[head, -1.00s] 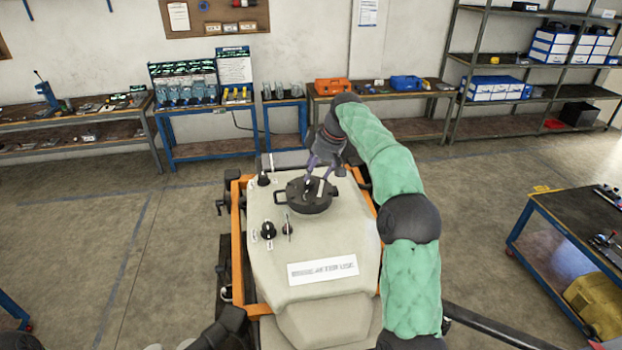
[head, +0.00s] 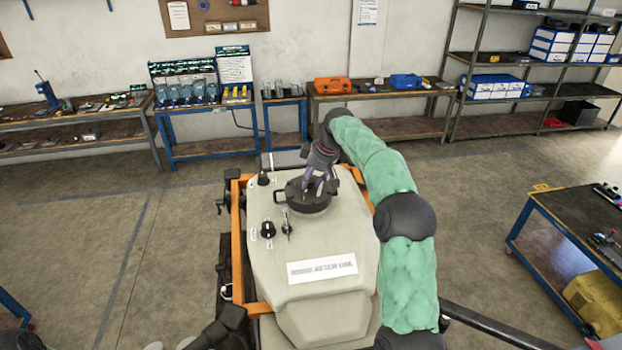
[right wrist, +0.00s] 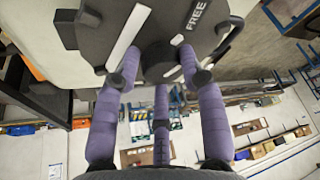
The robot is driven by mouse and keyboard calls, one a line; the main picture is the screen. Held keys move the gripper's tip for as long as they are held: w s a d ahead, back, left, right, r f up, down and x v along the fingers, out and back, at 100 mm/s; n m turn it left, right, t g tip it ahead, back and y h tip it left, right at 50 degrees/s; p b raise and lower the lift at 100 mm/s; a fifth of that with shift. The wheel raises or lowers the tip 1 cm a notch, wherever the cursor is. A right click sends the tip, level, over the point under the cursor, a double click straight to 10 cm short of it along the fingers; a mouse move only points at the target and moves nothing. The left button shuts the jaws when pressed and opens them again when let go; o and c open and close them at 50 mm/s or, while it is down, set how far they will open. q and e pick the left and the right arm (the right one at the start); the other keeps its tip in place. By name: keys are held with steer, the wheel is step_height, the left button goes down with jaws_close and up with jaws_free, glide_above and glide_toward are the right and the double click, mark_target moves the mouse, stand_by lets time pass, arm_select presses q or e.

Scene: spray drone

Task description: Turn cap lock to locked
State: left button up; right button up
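The black round cap (head: 305,203) sits on top of the beige drone body (head: 325,240) and has a handle at its left side. In the right wrist view the cap (right wrist: 85,30) fills the top, with white bars, the word FREE and a round central knob (right wrist: 159,60). My right gripper (head: 318,186) is over the cap. Its purple fingers (right wrist: 161,82) are spread around the knob, with gaps showing between the side fingers and the knob; whether any finger touches the cap, I cannot tell.
Small black knobs (head: 268,230) stand on the body left of the cap. An orange frame (head: 238,240) surrounds the drone. A work table (head: 560,225) stands at the right. Benches (head: 385,95) and shelves line the back wall.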

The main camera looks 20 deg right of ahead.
steer(key=shift+a+m, duration=0.15)
steer(key=shift+m, duration=0.15)
steer(key=m, duration=0.1)
steer(key=m+h+b, duration=0.1)
steer(key=shift+a+r+m+t, duration=0.1)
steer(key=shift+a+m+t, duration=0.05)
steer(key=shift+m+t, duration=0.15)
steer(key=m+h, duration=0.1)
steer(key=m, duration=0.3)
steer(key=shift+a+r+m+h+b, duration=0.1)
steer(key=shift+a+m+h+b, duration=0.05)
steer(key=shift+m+h+b, duration=0.2)
steer(key=m+h, duration=0.1)
steer(key=m, duration=0.1)
steer(key=m+h, duration=0.1)
steer(key=m, duration=0.1)
steer(key=shift+w+r+m, duration=0.1)
steer(key=shift+r+m, duration=0.05)
steer(key=shift+m, duration=0.1)
steer(key=shift+m+g+h+p, duration=0.55)
steer(key=shift+m+g+p, duration=0.3)
steer(key=shift+m, duration=1.35)
steer(key=shift+r, duration=0.1)
steer(key=o, duration=0.8)
steer(key=shift+o, duration=1.4)
steer(key=shift+w, duration=0.15)
steer(key=shift+w+f, duration=0.1)
steer(key=shift+f, duration=0.25)
